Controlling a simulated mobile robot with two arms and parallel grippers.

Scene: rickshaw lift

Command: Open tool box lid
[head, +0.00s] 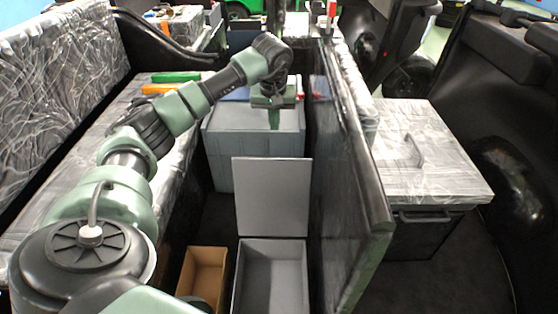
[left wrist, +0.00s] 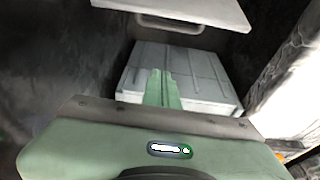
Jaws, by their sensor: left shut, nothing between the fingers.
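A grey tool box (head: 270,282) stands open on the floor in the lower middle of the head view, its inside looking empty. Its flat grey lid (head: 271,197) stands raised at the box's far side. The lid also shows at the top of the left wrist view (left wrist: 190,8), with a handle along its edge. My left gripper (head: 274,120) is beyond the lid, pointing down with its fingers together and empty. It shows in the left wrist view (left wrist: 161,88) and looks apart from the lid. My right gripper is not in view.
A larger grey-blue box (head: 225,150) lies under my left gripper. A brown open box (head: 203,275) stands left of the tool box. A tall dark partition (head: 340,190) is close on the right. Plastic-covered benches flank the narrow aisle.

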